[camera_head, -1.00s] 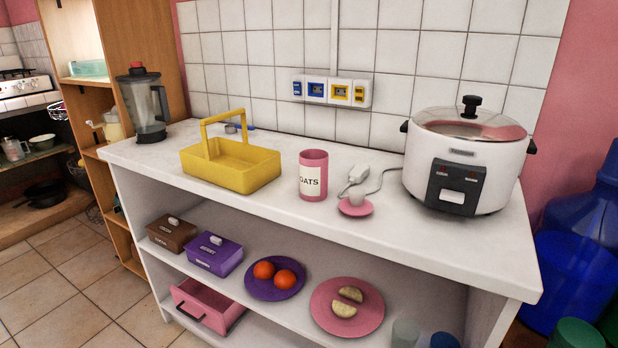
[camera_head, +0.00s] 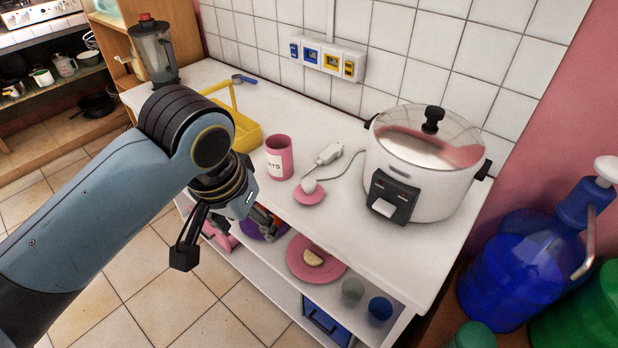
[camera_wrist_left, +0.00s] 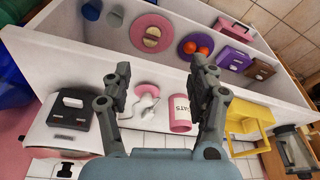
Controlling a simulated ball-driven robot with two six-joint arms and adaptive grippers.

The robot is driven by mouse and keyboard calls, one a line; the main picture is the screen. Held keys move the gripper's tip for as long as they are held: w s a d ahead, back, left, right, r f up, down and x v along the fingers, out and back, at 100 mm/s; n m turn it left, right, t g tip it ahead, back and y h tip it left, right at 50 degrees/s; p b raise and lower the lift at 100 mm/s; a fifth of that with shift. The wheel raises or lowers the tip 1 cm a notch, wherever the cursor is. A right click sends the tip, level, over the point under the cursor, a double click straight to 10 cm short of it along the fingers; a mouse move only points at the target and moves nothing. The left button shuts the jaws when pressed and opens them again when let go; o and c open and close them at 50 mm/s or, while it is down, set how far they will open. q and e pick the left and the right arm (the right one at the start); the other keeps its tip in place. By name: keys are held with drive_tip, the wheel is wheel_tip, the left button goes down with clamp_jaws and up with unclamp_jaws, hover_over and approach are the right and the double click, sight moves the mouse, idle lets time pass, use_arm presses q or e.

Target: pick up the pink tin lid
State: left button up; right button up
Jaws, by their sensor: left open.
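The pink tin lid (camera_head: 305,197), a small pink disc with a pale knob, lies on the white countertop in front of the white plug and cord. In the left wrist view the lid (camera_wrist_left: 148,86) appears between my two fingers, beyond them. The pink oats tin (camera_head: 279,157) stands open-topped beside it on the left. My left gripper (camera_head: 227,238) is open and empty, in front of the counter's front edge and to the left of the lid in the head view. It also shows in the left wrist view (camera_wrist_left: 160,68). My right gripper is in neither view.
A rice cooker (camera_head: 418,165) stands right of the lid. A yellow basket (camera_head: 247,133), partly hidden by my arm, and a blender (camera_head: 155,55) are to the left. The shelf below holds a pink plate (camera_head: 300,263) and cups. The counter's front strip (camera_head: 345,232) is clear.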

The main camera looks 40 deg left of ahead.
use_arm(q)
drive_tip(key=w+a+n+g, duration=0.1)
drive_tip(key=w+n, duration=0.4)
drive_tip(key=w, duration=0.5)
drive_tip(key=n+g, duration=0.2)
drive_tip(key=n, duration=0.5)
approach(310, 181)
drive_tip(key=shift+s+a+h, duration=0.4)
drive_tip(key=shift+a, duration=0.15)
wheel_tip(310, 181, down, 4)
drive_tip(key=shift+r, duration=0.1)
drive_tip(key=f, duration=0.6)
drive_tip(key=shift+w+d+f, duration=0.2)
drive_tip(key=shift+f, duration=0.05)
clamp_jaws()
